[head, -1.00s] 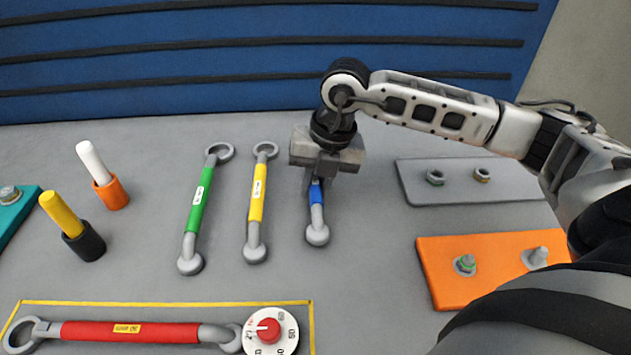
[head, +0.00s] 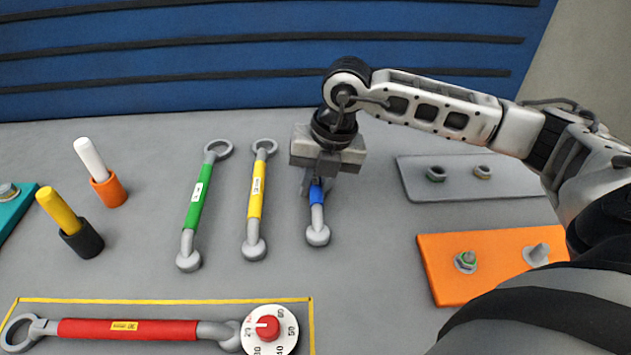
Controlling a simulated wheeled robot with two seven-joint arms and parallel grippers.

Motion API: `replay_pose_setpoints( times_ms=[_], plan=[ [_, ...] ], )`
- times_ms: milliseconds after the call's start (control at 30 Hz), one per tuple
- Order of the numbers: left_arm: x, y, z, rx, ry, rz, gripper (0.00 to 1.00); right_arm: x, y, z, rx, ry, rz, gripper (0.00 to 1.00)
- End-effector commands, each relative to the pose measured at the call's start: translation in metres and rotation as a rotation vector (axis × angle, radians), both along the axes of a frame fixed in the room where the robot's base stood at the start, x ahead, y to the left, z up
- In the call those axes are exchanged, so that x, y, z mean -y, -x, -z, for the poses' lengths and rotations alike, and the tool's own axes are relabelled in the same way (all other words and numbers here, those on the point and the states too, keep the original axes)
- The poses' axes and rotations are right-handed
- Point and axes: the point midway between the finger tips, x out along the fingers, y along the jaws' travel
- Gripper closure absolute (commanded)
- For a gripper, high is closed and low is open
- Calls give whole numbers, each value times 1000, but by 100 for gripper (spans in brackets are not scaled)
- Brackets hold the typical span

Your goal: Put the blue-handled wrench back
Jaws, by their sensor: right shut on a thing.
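The blue-handled wrench (head: 317,221) lies on or just above the grey table, right of the yellow wrench; I cannot tell whether it touches the surface. Its near grey end and a short part of the blue handle show. My right gripper (head: 322,188) points down over the handle and is shut on it, hiding the far end. My left gripper is not in view.
A yellow-handled wrench (head: 256,200) and a green-handled wrench (head: 197,206) lie to the left. A red wrench (head: 130,329) with a dial (head: 270,329) lies in front. A grey plate (head: 465,187) and an orange plate (head: 490,260) lie right. Marker holders stand left.

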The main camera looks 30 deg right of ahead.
Motion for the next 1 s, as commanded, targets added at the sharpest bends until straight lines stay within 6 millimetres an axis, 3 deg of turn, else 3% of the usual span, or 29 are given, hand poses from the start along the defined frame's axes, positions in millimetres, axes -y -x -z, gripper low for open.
replay_pose_setpoints(
  times_ms=[367,400,467,833,1000],
  plan=[
    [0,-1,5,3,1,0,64,0,-1,8,2,-1,0,100],
    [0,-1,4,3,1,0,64,0,-1,7,3,-1,0,70],
    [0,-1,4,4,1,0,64,0,-1,7,2,-1,0,55],
    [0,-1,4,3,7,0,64,0,1,9,-4,1,0,55],
    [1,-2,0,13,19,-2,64,6,3,-21,4,1,0,55]
  ],
)
